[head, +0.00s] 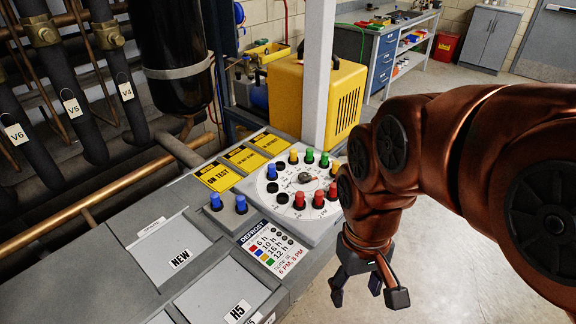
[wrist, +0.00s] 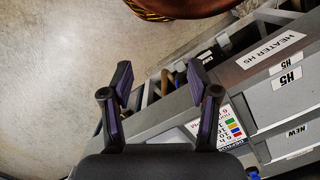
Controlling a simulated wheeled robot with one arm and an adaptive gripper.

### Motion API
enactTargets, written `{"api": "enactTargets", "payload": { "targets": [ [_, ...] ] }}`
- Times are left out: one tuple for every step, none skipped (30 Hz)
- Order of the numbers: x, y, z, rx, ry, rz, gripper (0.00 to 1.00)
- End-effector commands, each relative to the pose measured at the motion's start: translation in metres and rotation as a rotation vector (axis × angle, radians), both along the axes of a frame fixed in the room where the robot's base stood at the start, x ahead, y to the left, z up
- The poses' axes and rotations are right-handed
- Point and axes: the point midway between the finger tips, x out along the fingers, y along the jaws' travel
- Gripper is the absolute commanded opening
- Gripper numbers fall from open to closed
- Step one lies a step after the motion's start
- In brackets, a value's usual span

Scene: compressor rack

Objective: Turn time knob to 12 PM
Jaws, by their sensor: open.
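The time knob (head: 305,178) is a small dark and red knob at the centre of a round white dial (head: 285,184) on the grey panel. Colored pegs in red, yellow, green and blue stand around the dial, with several empty black holes. My gripper (head: 369,292) hangs in front of and to the right of the panel, pointing down, apart from the knob. In the wrist view my gripper (wrist: 160,100) is open and empty, over the floor and the panel's edge. The knob does not show in the wrist view. The knob's exact pointing direction is too small to tell.
Two loose blue pegs (head: 228,203) stand left of the dial. A defrost legend card (head: 272,247) lies in front of it. A white post (head: 319,75) and a yellow machine (head: 340,100) stand behind the panel. Dark pipes (head: 60,80) fill the left. Floor at right is free.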

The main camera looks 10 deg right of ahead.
Motion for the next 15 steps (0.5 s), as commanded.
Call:
{"api": "enactTargets", "payload": {
  "targets": [
    [0.016, -0.001, 0.009, 0.002, -0.001, 0.012, 0.60],
    [0.026, -0.001, 0.013, 0.002, -0.006, 0.023, 0.60],
    [0.040, -0.001, 0.020, 0.003, -0.015, 0.040, 0.60],
    [0.049, -0.001, 0.023, 0.005, -0.017, 0.052, 0.60],
    [0.059, -0.001, 0.027, 0.006, -0.019, 0.065, 0.60],
    [0.073, -0.001, 0.033, 0.008, -0.029, 0.082, 0.60],
    [0.083, -0.002, 0.036, 0.009, -0.033, 0.094, 0.60],
    [0.093, -0.002, 0.039, 0.010, -0.036, 0.107, 0.60],
    [0.107, -0.002, 0.043, 0.011, -0.044, 0.125, 0.60],
    [0.117, -0.003, 0.047, 0.012, -0.051, 0.138, 0.60],
    [0.127, -0.003, 0.049, 0.013, -0.054, 0.151, 0.60],
    [0.141, -0.003, 0.052, 0.015, -0.059, 0.170, 0.60],
    [0.151, -0.003, 0.056, 0.015, -0.066, 0.184, 0.60],
    [0.161, -0.003, 0.058, 0.015, -0.071, 0.200, 0.60],
    [0.174, -0.004, 0.060, 0.016, -0.074, 0.219, 0.60]
  ]
}}
